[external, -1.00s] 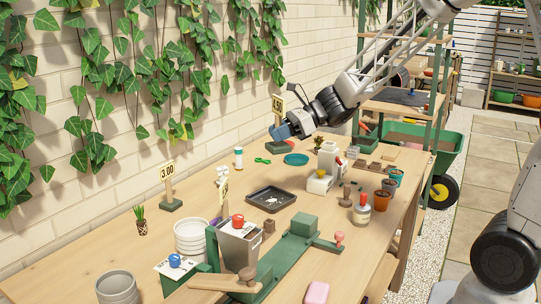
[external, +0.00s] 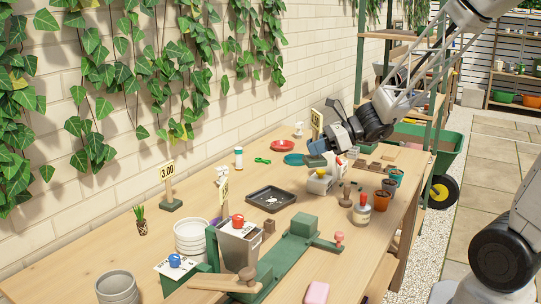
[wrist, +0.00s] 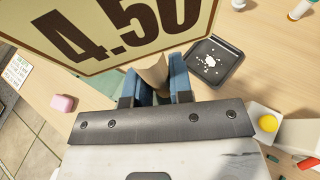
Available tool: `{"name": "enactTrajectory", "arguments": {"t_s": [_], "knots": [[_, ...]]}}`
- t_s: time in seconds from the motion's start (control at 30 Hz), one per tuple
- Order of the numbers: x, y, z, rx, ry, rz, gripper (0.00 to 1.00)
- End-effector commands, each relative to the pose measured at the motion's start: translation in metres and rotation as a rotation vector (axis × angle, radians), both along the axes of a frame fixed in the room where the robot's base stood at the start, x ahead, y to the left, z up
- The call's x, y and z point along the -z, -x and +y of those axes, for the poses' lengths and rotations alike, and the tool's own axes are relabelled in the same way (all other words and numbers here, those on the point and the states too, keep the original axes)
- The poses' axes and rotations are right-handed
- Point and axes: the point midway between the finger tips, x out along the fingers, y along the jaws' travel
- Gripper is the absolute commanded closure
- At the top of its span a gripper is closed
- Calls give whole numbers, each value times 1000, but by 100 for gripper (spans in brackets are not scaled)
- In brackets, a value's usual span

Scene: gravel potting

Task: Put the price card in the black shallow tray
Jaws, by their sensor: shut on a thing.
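The price card (external: 317,122), reading 4.50, is up in the air in my gripper (external: 318,147). In the wrist view the card (wrist: 138,26) fills the upper left, tilted, and my gripper (wrist: 160,84) is shut on its wooden post (wrist: 152,72). The lower end of the post is hidden. The black shallow tray (external: 257,201) lies on the table, left of and nearer the camera than my gripper in the external view. White bits lie in it. In the wrist view the tray (wrist: 229,63) is beyond the fingers, at upper right, apart from the card.

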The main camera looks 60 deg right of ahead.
Motion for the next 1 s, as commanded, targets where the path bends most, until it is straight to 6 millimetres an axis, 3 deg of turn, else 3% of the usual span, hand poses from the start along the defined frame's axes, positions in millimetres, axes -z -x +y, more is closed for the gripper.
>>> {"name": "enactTrajectory", "arguments": {"t_s": [0.6,0.77,1.0], "knots": [[108,0,0,0,-2,3,100],[120,0,0,0,-1,1,100],[123,0,0,0,-1,1,100]]}}
